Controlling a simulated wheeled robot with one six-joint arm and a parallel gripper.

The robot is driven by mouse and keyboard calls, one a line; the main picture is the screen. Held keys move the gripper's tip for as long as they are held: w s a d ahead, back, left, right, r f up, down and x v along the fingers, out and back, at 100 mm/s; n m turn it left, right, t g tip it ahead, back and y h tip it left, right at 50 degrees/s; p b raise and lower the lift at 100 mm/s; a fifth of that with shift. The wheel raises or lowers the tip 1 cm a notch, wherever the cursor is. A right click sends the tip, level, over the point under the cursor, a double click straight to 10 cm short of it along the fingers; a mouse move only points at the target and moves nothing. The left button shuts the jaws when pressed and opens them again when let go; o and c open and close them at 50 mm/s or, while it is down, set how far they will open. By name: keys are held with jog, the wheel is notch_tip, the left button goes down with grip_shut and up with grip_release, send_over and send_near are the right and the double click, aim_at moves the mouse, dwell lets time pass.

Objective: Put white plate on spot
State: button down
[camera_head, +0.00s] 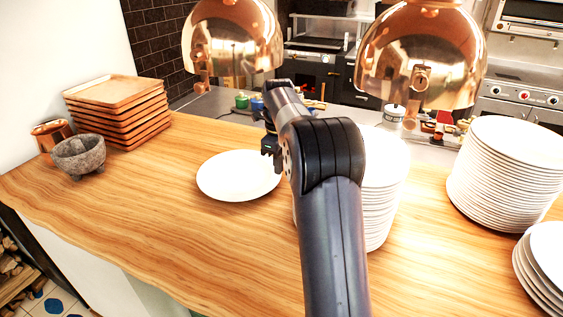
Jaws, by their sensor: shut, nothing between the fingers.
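A single white plate (236,177) lies flat on the wooden counter (140,215), left of my arm. My gripper (272,160) is shut and empty, above the plate's right edge and pointing down. My arm hides part of the plate's right side and part of a stack of white plates (380,205) just behind it. I cannot tell whether the fingertips touch the plate. No marked spot is clearly visible on the counter.
A tall plate stack (505,175) and a lower one (545,265) stand at the right. Stacked wooden trays (118,112), a stone mortar (80,157) and a copper cup (50,133) stand at the left. Copper lamps (232,40) (420,55) hang above. The front-left counter is clear.

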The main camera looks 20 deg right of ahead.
notch_tip(320, 180, down, 7)
jog(key=shift+r+p, duration=0.15)
jog(key=shift+p, duration=0.15)
dwell(0.4)
